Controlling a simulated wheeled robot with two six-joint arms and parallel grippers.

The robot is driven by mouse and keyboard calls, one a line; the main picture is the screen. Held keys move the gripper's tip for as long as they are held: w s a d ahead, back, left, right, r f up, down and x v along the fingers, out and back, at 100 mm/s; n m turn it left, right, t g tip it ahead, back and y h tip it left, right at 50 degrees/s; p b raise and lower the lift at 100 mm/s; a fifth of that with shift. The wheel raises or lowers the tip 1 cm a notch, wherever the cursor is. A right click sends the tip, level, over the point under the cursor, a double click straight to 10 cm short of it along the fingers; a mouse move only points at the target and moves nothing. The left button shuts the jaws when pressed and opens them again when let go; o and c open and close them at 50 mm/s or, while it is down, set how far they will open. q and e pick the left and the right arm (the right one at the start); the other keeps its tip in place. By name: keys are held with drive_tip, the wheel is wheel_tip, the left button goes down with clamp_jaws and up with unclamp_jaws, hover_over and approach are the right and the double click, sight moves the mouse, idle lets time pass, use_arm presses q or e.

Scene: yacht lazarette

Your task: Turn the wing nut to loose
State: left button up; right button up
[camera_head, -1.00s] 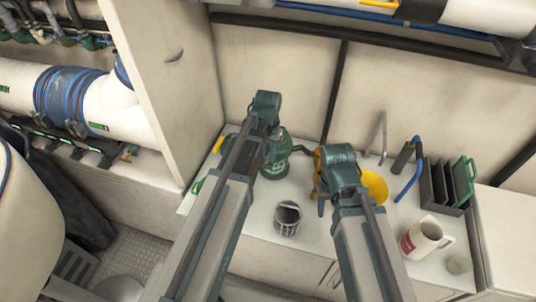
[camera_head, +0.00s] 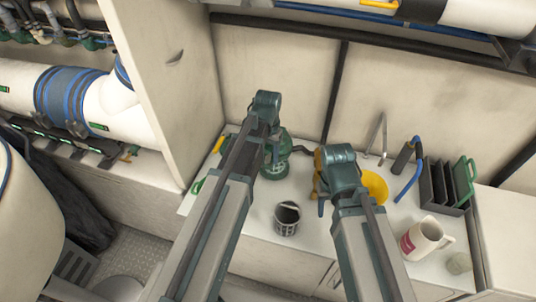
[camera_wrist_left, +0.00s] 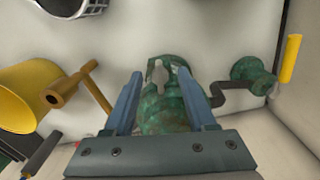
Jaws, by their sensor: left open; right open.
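A green, worn metal fitting (camera_head: 277,168) stands on the white counter, partly behind my left arm. In the left wrist view the same fitting (camera_wrist_left: 163,112) lies beneath my left gripper (camera_wrist_left: 159,82). The grey wing nut (camera_wrist_left: 157,73) sits on top of it and shows between the two blue fingers. The fingers are open, one on each side of the wing nut, with gaps showing; I cannot tell their height relative to it. My right gripper (camera_head: 321,196) is mostly hidden by its own arm, above the counter to the right of the fitting.
A green-ended crank (camera_wrist_left: 235,90) is right of the fitting in the wrist view; a brass T-shaped part (camera_wrist_left: 75,90) and yellow funnel-like container (camera_wrist_left: 28,98) are left.

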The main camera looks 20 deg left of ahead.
sight(268, 156)
use_arm(q)
wheel_tip(268, 156, up, 14)
drive_tip(key=p, duration=1.3)
drive_tip(key=shift+f, duration=0.15)
drive_tip(key=s+d+f+b, duration=0.1)
drive_tip(key=s+d, duration=0.4)
drive_tip(key=s, duration=0.2)
drive_tip(key=s+d+f+m+y+b, duration=0.1)
drive_tip(key=s+d, duration=0.4)
drive_tip(key=s, duration=0.3)
drive_tip(key=shift+s+d+f, duration=0.2)
drive_tip(key=shift+f, duration=0.1)
